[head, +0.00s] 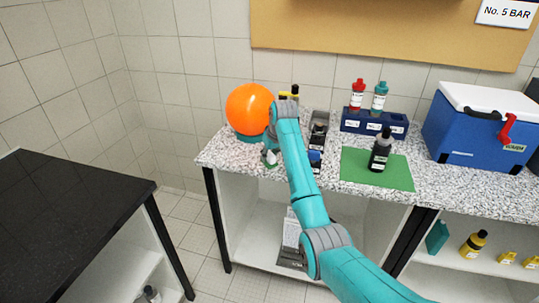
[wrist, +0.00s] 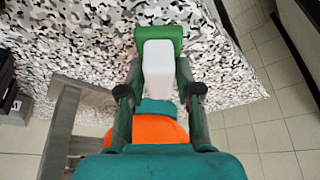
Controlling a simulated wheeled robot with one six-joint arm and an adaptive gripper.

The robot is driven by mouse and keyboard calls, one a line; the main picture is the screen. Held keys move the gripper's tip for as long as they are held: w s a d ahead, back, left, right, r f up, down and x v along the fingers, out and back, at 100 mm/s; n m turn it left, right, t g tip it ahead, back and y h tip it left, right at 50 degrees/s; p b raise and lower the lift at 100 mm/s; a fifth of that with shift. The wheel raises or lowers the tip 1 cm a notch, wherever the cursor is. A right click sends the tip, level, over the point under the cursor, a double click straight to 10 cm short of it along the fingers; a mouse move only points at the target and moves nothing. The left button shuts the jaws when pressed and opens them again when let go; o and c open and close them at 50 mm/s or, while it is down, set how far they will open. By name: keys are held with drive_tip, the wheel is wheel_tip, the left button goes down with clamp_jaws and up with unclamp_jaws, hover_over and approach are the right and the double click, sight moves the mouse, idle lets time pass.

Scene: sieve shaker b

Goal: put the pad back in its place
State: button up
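A small green and white block (wrist: 158,60), which looks like the pad, lies between the two fingers of my gripper (wrist: 160,80) in the wrist view. Its green end points away from my palm. The fingers flank its white part closely, but I cannot tell whether they press on it. In the head view, the green and white block (head: 270,158) shows small at the front left of the speckled counter (head: 235,157), below my gripper (head: 269,148). Whether it rests on the counter or hangs just above is unclear.
An orange ball-like thing (head: 249,108) stands close left of my arm. A dark narrow tray (head: 318,130) is right of it. A dark bottle (head: 380,152) stands on a green mat (head: 356,174). A blue rack (head: 352,124) and a blue cooler (head: 470,135) stand behind. A black-topped table (head: 70,205) is left.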

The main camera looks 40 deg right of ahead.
drive_tip(key=shift+o, duration=0.5)
drive_tip(key=shift+r, duration=0.2)
drive_tip(key=v, duration=1.2)
drive_tip(key=shift+f, duration=0.1)
